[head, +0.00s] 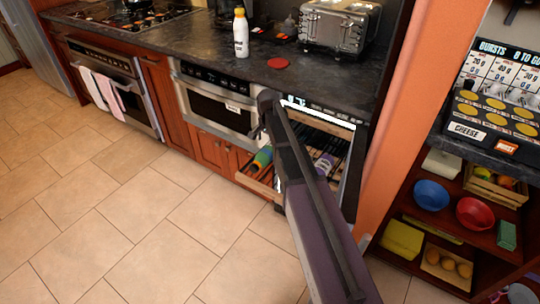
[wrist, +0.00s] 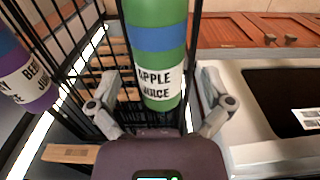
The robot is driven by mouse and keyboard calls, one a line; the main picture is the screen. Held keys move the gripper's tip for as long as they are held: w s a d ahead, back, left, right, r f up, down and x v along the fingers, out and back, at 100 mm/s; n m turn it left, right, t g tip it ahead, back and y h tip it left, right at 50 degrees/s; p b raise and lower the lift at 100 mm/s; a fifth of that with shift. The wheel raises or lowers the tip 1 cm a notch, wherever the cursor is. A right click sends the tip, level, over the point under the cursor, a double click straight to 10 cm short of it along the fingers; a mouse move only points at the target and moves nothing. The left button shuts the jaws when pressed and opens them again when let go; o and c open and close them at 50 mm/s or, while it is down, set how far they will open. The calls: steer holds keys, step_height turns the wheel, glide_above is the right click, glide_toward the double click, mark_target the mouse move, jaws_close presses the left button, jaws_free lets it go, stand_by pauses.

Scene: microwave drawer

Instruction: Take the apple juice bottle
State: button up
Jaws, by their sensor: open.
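The apple juice bottle is green with a blue band and a white label that reads "APPLE JUICE" (wrist: 156,82). In the wrist view it fills the upper middle, between the two open fingers of my gripper (wrist: 160,98), with a visible gap on each side. How deep it sits between them I cannot tell. In the head view a green bottle (head: 263,157) lies in the open pull-out rack at the lower front of the cabinet. My arm covers much of the rack there, and the gripper's fingers are not clear.
A purple berry juice bottle (wrist: 25,75) lies to the left in the wrist view, beyond black rack wires (wrist: 72,50). A microwave drawer (head: 215,103) is beside the rack. A wooden rack front (head: 258,186) edges it. The tiled floor in front is clear.

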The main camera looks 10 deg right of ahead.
mark_target(270, 146)
steer(key=shift+f, duration=0.1)
stand_by(0.3)
steer(key=f+b, duration=0.3)
steer(key=shift+w+d+f, duration=0.15)
steer(key=shift+d, duration=0.15)
steer(key=shift+f+b, duration=0.9)
steer(key=shift+b, duration=0.2)
steer(key=c, duration=1.1)
steer(key=shift+r+p, duration=0.25)
steer(key=shift+p, duration=0.05)
step_height(270, 146, up, 4)
steer(key=p, duration=0.3)
steer(key=shift+f+p, duration=0.1)
steer(key=shift+p, duration=0.25)
steer(key=s, duration=0.5)
steer(key=s+d, duration=0.1)
steer(key=s, duration=0.4)
steer(key=s+d, duration=0.1)
steer(key=s, duration=0.5)
steer(key=shift+d+r+p, duration=0.1)
steer(key=shift+r+p, duration=0.3)
